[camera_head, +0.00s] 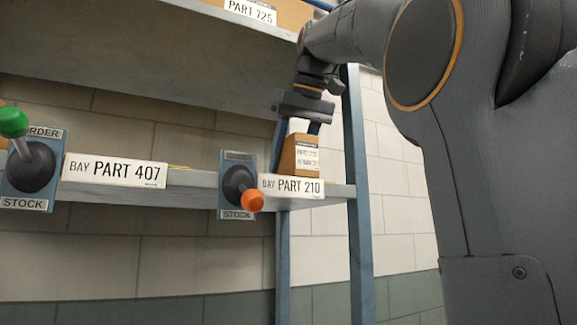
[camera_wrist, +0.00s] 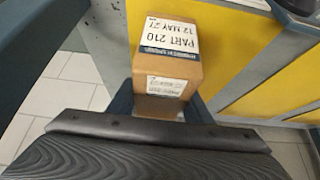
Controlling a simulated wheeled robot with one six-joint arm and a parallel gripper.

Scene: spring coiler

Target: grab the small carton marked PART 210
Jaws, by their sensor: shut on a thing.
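The small carton (camera_head: 303,156) is brown with white labels and stands upright at the right end of the shelf, above the label reading BAY PART 210 (camera_head: 291,187). In the wrist view the carton (camera_wrist: 166,60) shows a label reading PART 210, upside down. My gripper (camera_head: 298,133) comes down from above and is shut on the carton, with one finger on each side. In the wrist view its fingers (camera_wrist: 160,103) flank the near end of the carton. I cannot tell whether the carton's underside touches the shelf.
The shelf (camera_head: 195,190) carries another bay label, PART 407 (camera_head: 115,171). A lever with an orange knob (camera_head: 252,201) sits just left of the carton; one with a green knob (camera_head: 13,122) is farther left. An upper shelf (camera_head: 150,60) and a blue post (camera_head: 358,200) are close to my arm.

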